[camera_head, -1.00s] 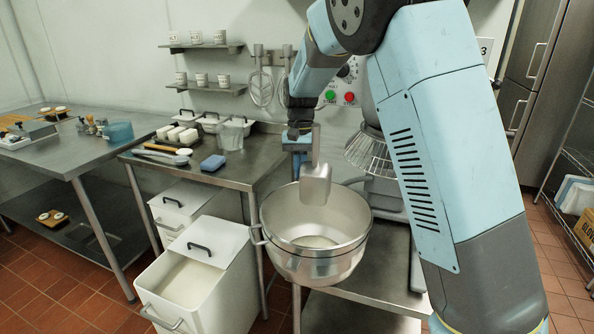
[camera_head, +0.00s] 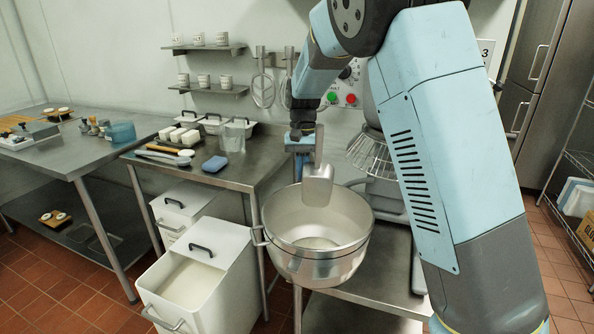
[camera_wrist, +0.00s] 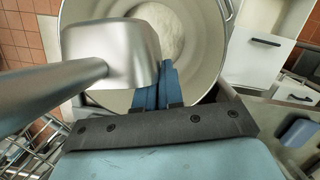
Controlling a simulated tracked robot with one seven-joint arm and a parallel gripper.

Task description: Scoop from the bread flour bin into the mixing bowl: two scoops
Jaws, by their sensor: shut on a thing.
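My gripper (camera_head: 300,140) is shut on the handle of a metal scoop (camera_head: 318,186), which hangs steeply tilted over the mixing bowl. The scoop also shows in the wrist view (camera_wrist: 135,50), with its handle running to the left; its inside is hidden there. The steel mixing bowl (camera_head: 345,240) stands on a low metal table, with a patch of white flour (camera_wrist: 165,22) at its bottom. The flour bin (camera_head: 170,322) stands on the floor left of the bowl. It is white and partly open, showing flour (camera_head: 190,284) inside; its label is not visible.
A second white bin (camera_head: 180,206) stands behind the flour bin. A mixer with a wire guard (camera_head: 372,156) is behind and right of the bowl. The steel table (camera_head: 240,170) at left holds containers, a blue sponge (camera_head: 214,164) and utensils.

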